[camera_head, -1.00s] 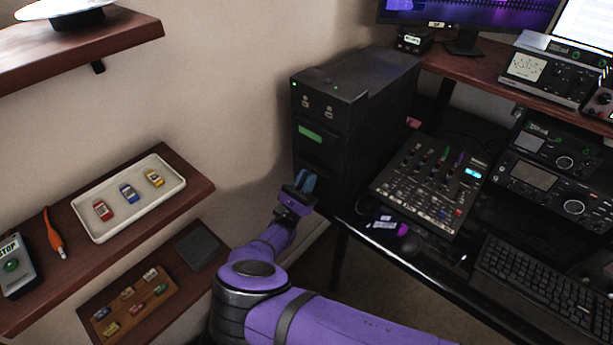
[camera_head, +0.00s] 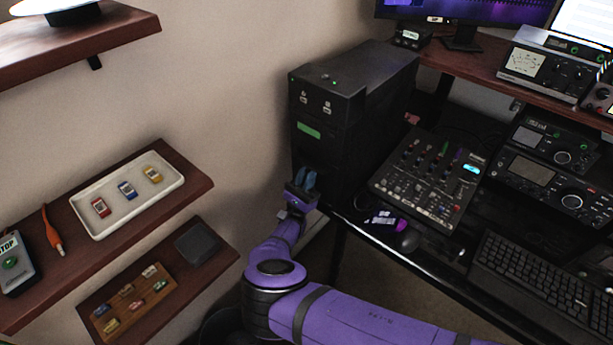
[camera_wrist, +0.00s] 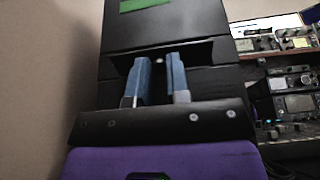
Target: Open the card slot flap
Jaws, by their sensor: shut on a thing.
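The black tower case (camera_head: 345,115) stands at the left end of the desk, with a green label (camera_head: 309,130) on its front. The dark card slot flap (camera_wrist: 202,52) is on that front, below the label; it is hard to make out against the black case. My gripper (camera_head: 305,180) is at the lower front of the case. In the wrist view its two blue fingers (camera_wrist: 160,75) point at the flap area with a narrow gap between them. They are shut on a part of the flap, which is mostly hidden between the fingertips. The flap's exact angle is unclear.
A mixer (camera_head: 430,180), a mouse (camera_head: 407,241) and a keyboard (camera_head: 525,285) lie on the desk to the right. Wall shelves on the left hold a white tray (camera_head: 103,234) and a wooden board (camera_head: 150,318). Open floor lies between shelves and desk.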

